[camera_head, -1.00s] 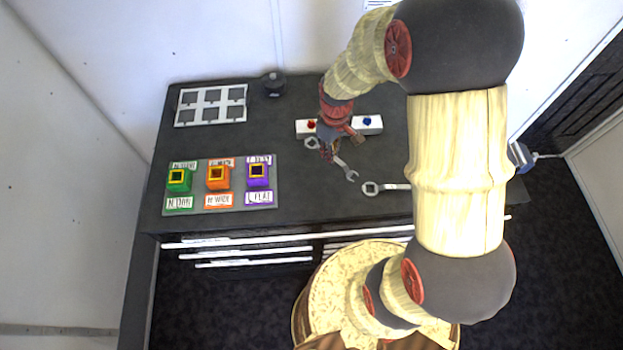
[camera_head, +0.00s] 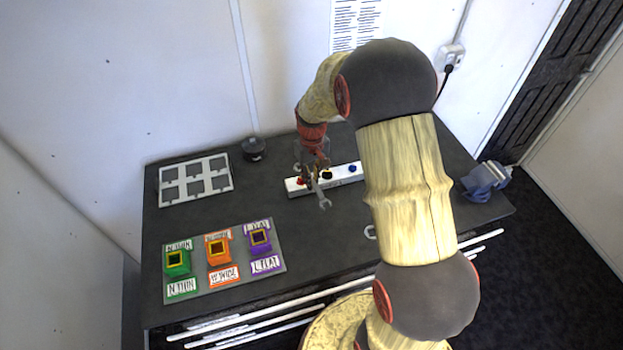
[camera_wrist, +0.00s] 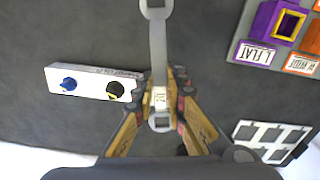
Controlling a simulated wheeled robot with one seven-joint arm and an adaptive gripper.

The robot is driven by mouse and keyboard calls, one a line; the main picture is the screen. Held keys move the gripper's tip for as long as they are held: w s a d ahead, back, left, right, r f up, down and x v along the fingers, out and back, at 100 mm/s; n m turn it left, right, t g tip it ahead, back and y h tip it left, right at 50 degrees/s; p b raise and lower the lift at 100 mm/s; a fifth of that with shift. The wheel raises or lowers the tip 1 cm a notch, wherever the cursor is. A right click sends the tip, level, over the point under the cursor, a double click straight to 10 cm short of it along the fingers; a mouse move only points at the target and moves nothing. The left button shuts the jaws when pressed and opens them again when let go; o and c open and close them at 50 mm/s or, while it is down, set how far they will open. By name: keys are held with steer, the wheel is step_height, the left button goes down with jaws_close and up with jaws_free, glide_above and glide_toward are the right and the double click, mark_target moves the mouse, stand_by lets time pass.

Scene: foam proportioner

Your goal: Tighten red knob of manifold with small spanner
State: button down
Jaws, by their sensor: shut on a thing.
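My gripper (camera_head: 313,176) is shut on the small spanner (camera_head: 321,194), a grey spanner with an end on each side of the fingers. In the wrist view the spanner (camera_wrist: 157,45) runs lengthwise between the fingers of my gripper (camera_wrist: 161,85), with a small pale label on it. The white manifold (camera_head: 340,177) lies on the table close by the gripper. I cannot tell how high the spanner is above the table.
A second spanner (camera_head: 370,232) is mostly hidden by my arm. A board with coloured blocks (camera_head: 222,280), a white frame (camera_head: 196,180) and a black round object (camera_head: 253,148) stand left.

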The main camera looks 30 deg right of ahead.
steer(key=shift+f+b, duration=2.2)
steer(key=shift+f, duration=1.4)
steer(key=shift+a+r+m, duration=0.1)
steer(key=shift+a+m, duration=0.7)
steer(key=shift+m, duration=0.3)
steer(key=a+m, duration=0.1)
steer(key=m, duration=0.1)
steer(key=w+a+m, duration=0.1)
steer(key=m, duration=0.1)
steer(key=shift+w+a, duration=0.15)
steer(key=shift+a, duration=0.25)
steer(key=w+a+m, duration=0.1)
steer(key=m, duration=0.1)
steer(key=w+a+m, duration=0.1)
steer(key=m, duration=0.1)
steer(key=w+m, duration=0.1)
steer(key=w+a+m, duration=0.1)
steer(key=m, duration=0.1)
steer(key=shift+r, duration=0.1)
steer(key=shift+s+d+n, duration=0.25)
steer(key=shift+s+n, duration=0.4)
steer(key=shift+n, duration=0.05)
steer(key=shift+s+r+p, duration=0.1)
steer(key=shift+r+p, duration=1.8)
steer(key=shift+r, duration=0.9)
